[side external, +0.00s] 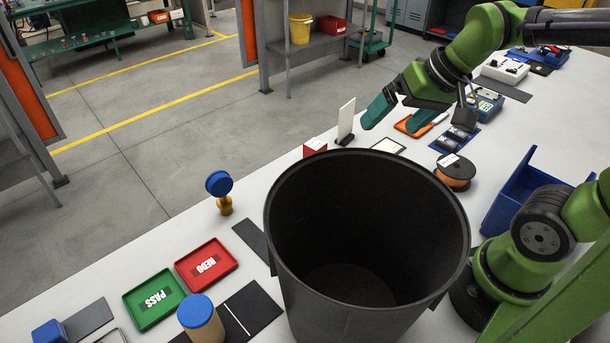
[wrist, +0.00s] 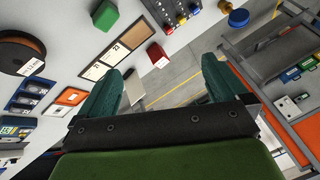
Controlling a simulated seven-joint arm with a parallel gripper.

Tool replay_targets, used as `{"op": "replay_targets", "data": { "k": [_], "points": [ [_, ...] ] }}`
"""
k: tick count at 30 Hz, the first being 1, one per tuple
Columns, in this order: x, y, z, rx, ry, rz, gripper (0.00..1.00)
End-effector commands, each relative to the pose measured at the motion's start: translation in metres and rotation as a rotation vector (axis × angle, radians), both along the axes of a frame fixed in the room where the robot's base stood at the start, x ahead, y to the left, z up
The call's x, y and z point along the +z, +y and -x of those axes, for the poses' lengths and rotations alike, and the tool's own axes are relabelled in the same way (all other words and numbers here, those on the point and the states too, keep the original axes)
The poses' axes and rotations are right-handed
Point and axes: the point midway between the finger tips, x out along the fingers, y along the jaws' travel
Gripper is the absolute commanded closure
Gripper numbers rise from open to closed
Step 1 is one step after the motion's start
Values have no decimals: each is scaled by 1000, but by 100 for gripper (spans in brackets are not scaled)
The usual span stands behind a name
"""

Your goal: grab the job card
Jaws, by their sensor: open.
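The job card appears to be the white upright card (side external: 346,117) in a small dark stand on the white table in the side view. My gripper (side external: 382,127) is just to the right of it in that view, pointing down and left, with its teal fingers apart and nothing seen held. In the wrist view my gripper (wrist: 160,72) also shows two spread fingers.
A big black bin (side external: 290,215) stands in front. A red box (side external: 315,146), a dark-framed panel (side external: 388,146), an orange tray (side external: 409,125) and a spool (side external: 455,172) lie around the gripper. The red box also shows in the wrist view (wrist: 157,55).

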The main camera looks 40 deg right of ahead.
Motion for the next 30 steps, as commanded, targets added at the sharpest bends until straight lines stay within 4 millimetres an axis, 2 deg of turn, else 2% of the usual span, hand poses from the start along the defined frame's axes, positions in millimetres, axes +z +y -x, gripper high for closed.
{"op": "replay_targets", "data": {
  "k": [1, 8, 12, 18, 23, 26, 27, 28, 30],
  "points": [
    [1, -9, -19, -8, 38, 10, 0],
    [2, -56, -102, 50, 183, 85, 0],
    [-8, -92, -150, 121, 271, 137, 0],
    [-36, -147, -208, 258, 394, 204, 0],
    [-48, -177, -237, 388, 454, 246, 0],
    [-40, -184, -246, 466, 458, 273, 0],
    [-30, -183, -247, 495, 448, 283, 0],
    [-23, -183, -247, 517, 443, 290, 0],
    [-22, -180, -243, 559, 453, 283, 0]
  ]
}}
